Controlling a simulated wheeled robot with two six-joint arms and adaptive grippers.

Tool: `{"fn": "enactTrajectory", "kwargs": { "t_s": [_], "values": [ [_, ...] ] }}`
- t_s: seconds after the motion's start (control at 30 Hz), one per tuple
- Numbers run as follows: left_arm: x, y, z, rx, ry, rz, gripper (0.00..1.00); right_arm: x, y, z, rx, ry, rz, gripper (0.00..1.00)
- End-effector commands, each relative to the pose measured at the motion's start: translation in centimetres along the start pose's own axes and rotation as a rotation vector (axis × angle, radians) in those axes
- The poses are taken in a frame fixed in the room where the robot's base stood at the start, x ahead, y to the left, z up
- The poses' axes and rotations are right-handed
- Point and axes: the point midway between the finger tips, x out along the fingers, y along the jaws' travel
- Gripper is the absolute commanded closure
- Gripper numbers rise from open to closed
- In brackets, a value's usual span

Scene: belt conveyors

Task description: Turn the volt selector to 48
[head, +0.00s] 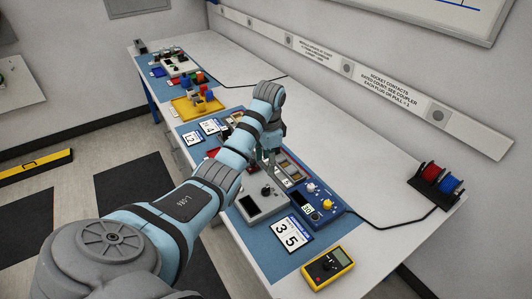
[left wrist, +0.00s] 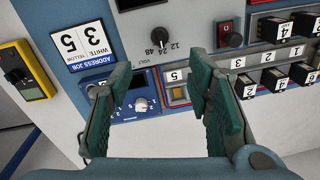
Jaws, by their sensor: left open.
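The volt selector is a black knob (left wrist: 159,36) on a grey panel (left wrist: 185,12), with 12, 24, 48 and VOLT printed beside it. Which mark it points to is too small to tell. In the head view the grey box (head: 262,208) carries a dark knob (head: 267,190) near its far edge. My left gripper (head: 267,157) hangs above the far side of this box. In the left wrist view its green fingers (left wrist: 163,72) are apart and empty, with the volt knob beyond and between their tips, not touching. My right gripper is not in view.
A blue unit (head: 325,207) with white and yellow knobs stands right of the grey box. A card reading 3 5 (head: 291,235) and a yellow multimeter (head: 328,268) lie nearer the front. The table's right side is mostly clear.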

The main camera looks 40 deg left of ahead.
Motion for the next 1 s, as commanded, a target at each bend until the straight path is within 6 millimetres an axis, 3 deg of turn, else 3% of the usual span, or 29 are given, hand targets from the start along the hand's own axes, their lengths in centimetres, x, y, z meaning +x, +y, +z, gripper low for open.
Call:
{"fn": "enactTrajectory", "kwargs": {
  "t_s": [0.3, 0.5, 0.9, 1.0],
  "values": [
    [8.7, 0.2, 0.1, -0.001, -0.003, 0.002, 0.54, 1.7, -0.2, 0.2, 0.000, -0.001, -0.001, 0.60],
    [12.4, 0.1, 0.0, -0.002, 0.000, -0.001, 0.54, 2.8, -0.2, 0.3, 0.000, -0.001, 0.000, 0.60],
    [13.2, 0.1, 0.0, -0.001, 0.001, -0.003, 0.54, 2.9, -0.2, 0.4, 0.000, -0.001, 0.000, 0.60],
    [13.2, 0.1, 0.0, -0.001, 0.000, -0.003, 0.70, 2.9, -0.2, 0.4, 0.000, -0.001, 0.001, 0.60]
  ]
}}
